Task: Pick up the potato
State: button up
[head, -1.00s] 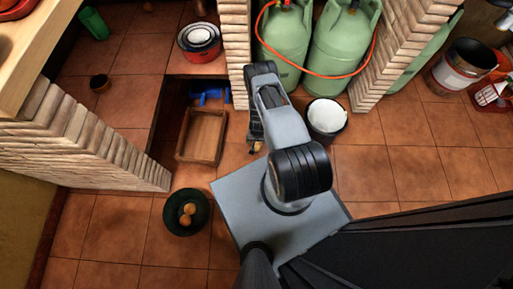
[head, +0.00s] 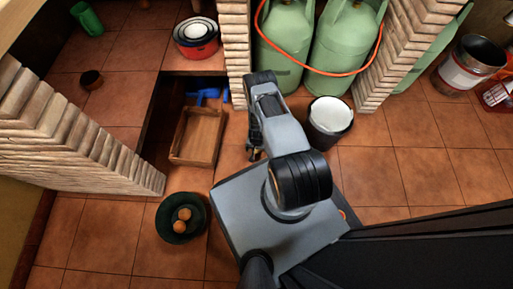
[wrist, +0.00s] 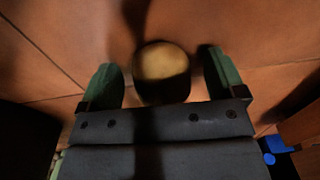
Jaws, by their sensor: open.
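A round tan object, seemingly the potato (wrist: 161,62), lies on the tiled floor in the wrist view. Its top is lit and its lower side is in dark shadow. My gripper (wrist: 163,78) is open, with one green finger on each side of it. Gaps show between the fingers and the potato, so it is not clasped. In the head view my gripper (head: 255,154) points down beside the wooden crate, mostly hidden by my arm. The potato cannot be made out clearly there.
A wooden crate (head: 176,158) and blue items (head: 207,94) are left of my gripper. A dark bowl (head: 165,222) holds two round brownish things. A bucket (head: 328,135) and green gas cylinders (head: 285,50) stand to the right and behind. A brick wall (head: 75,130) is left.

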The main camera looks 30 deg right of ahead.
jog(key=c, duration=1)
jog(key=shift+c, duration=0.2)
